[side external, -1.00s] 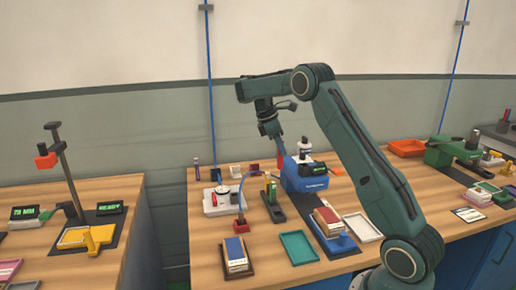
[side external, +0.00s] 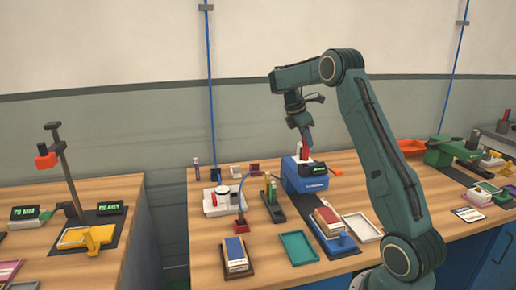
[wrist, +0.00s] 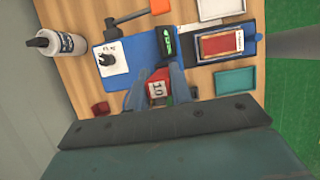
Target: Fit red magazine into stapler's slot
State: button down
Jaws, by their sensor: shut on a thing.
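My gripper (side external: 306,140) is shut on the red magazine (side external: 305,153), which hangs upright below the fingers. The wrist view shows its end, with a white label reading 10 (wrist: 157,90), between my fingers (wrist: 154,88). The blue stapler (side external: 303,182) stands below, with a black display with green characters (side external: 313,168) on it. In the wrist view the stapler's blue body (wrist: 112,72) lies just beyond the magazine. The magazine's lower end is close to the stapler's top in the side view. I cannot see the slot or tell whether they touch.
A tray with a red-brown stack (wrist: 222,46), a teal tray (wrist: 234,82) and a white tray (wrist: 220,9) lie to the right. A green stapler-like device (side external: 450,152) stands farther right.

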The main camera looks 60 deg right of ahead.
aim_at(303, 148)
jog(key=shift+f, duration=2.9)
jog(key=shift+f, duration=0.1)
jog(key=c, duration=1.3)
grip_release()
jog(key=shift+o, duration=0.2)
jog(key=shift+v, duration=3.55)
jog(key=shift+a+r, duration=0.1)
jog(key=shift+r, duration=0.2)
